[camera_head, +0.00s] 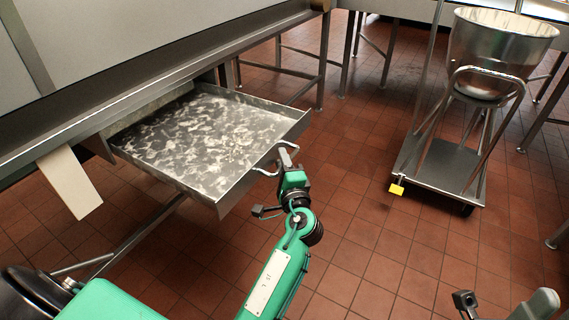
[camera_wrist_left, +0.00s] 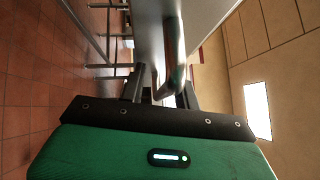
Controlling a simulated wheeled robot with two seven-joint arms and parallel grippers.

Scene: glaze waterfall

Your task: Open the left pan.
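The left pan (camera_head: 216,200) is a shallow metal tray with pale, blotchy residue on its floor. In the head view it is slid well out from under the long metal equipment. A bent metal handle (camera_head: 264,171) is on its front wall. My left gripper (camera_head: 286,156) is at this handle. In the left wrist view the handle (camera_wrist_left: 173,60) comes down between the two fingers (camera_wrist_left: 162,92), with a small gap seen beside the left finger, so the gripper looks open around it. My right gripper (camera_head: 465,301) is low at the right edge, away from the pan; its opening is unclear.
A wheeled cart (camera_head: 438,168) with a large metal bowl (camera_head: 500,45) stands at the right. A pale panel (camera_head: 69,182) hangs at the left of the pan. Table legs (camera_head: 323,62) stand behind. The red tiled floor (camera_head: 365,235) between pan and cart is clear.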

